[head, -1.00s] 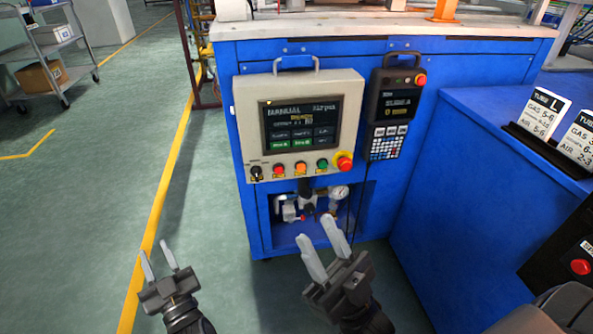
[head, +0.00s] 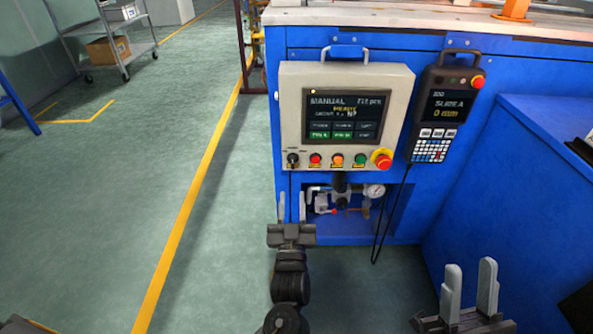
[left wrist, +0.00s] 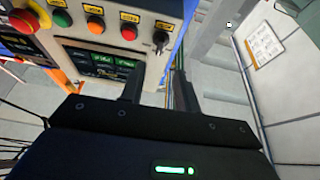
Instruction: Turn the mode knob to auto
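The mode knob (head: 293,160) is a small black knob at the left end of the button row on the beige control panel (head: 398,85). The panel screen (head: 344,116) reads MANUAL. In the left wrist view the knob (left wrist: 160,38) shows beyond my fingers, with the panel appearing turned over. My left gripper (head: 292,207) is open and empty, below the knob in the head view and apart from it. Its two dark fingers (left wrist: 155,86) also show in the left wrist view. My right gripper (head: 470,289) is open and empty at the lower right of the head view.
Red, orange and green buttons and a red emergency stop (head: 381,159) sit right of the knob. A teach pendant (head: 440,110) hangs to the right, its cable looping down. A gauge (head: 375,191) and valves sit in the recess below.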

